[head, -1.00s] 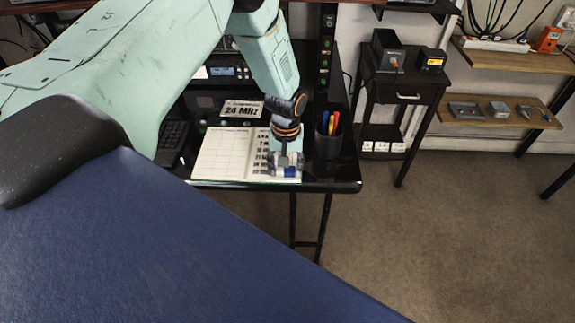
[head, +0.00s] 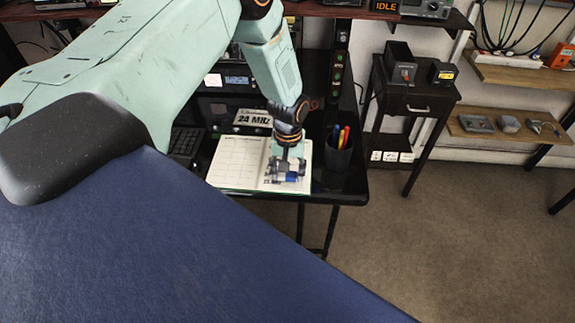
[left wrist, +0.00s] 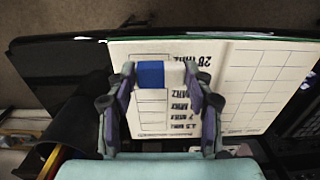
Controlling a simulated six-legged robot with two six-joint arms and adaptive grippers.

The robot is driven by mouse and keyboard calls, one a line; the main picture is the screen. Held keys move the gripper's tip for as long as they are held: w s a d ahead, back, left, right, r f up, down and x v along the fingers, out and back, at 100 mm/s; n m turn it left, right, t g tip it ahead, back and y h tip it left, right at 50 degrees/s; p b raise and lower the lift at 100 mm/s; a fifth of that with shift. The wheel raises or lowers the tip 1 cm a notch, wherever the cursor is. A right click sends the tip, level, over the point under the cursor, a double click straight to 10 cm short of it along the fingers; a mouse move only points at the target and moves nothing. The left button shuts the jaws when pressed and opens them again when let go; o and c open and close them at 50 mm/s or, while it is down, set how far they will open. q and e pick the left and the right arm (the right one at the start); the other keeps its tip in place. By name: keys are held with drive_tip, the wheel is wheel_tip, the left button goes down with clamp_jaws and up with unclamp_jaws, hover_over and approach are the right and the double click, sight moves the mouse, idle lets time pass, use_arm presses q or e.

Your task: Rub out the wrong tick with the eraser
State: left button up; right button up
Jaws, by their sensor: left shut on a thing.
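A blue-and-white eraser (left wrist: 160,74) is held between the two fingers of my left gripper (head: 289,173). In the left wrist view the gripper (left wrist: 160,80) is shut on its two ends. An open book (head: 236,166) lies at the desk's front edge, with an empty grid on its left page and a printed list of MHz values on its right page. The book also shows in the left wrist view (left wrist: 245,95). The gripper and eraser are over the right page; I cannot tell whether the eraser touches it. No tick can be made out; the gripper hides part of the list. My right gripper is not in view.
A dark pen cup (head: 338,155) with several pens stands close right of the book. A card reading 24 MHz (head: 254,118) stands behind it, in front of radio gear. A keyboard (head: 187,142) is at the left. A small side table (head: 405,100) stands farther right.

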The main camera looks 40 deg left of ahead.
use_arm(q)
drive_tip(key=shift+r+p, duration=0.55)
drive_tip(key=shift+r, duration=0.3)
wheel_tip(320, 180, up, 2)
drive_tip(key=shift+w+r+p, duration=0.1)
drive_tip(key=shift+p, duration=0.95)
